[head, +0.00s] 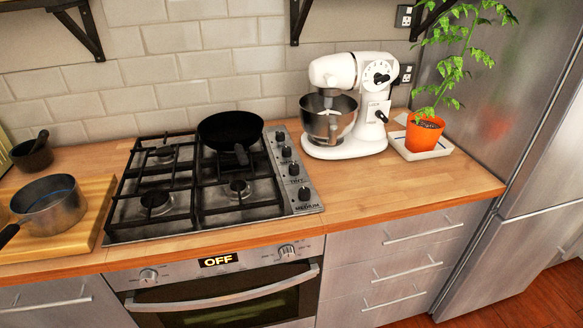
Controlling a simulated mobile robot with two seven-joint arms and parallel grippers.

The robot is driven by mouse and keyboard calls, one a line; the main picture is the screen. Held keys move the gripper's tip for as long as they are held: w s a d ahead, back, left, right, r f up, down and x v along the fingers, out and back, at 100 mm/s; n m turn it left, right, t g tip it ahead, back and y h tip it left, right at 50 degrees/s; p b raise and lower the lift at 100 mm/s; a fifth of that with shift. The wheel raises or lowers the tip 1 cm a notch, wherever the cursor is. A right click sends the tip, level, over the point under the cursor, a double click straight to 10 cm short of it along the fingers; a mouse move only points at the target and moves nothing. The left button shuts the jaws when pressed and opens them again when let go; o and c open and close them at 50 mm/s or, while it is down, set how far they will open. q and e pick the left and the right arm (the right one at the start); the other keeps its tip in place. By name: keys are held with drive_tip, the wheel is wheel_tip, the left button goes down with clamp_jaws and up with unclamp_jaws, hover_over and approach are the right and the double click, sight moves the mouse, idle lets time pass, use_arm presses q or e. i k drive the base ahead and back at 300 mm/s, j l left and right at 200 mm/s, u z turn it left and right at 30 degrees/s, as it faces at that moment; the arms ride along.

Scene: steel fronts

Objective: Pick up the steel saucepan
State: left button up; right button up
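The steel saucepan (50,208) stands upright on a wooden cutting board (92,225) at the left of the counter. Its dark handle (8,235) points toward the lower left and runs to the picture's edge. The part of the pan's inside that shows looks empty. Neither of my grippers is in view.
A gas hob (300,204) with a black frying pan (230,131) is right of the board. A dark mortar (33,155) stands behind the saucepan. A white stand mixer (345,140) and a potted plant (424,134) stand further right. The counter's front right (400,190) is clear.

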sight(50, 205)
drive_tip(key=u, duration=1.55)
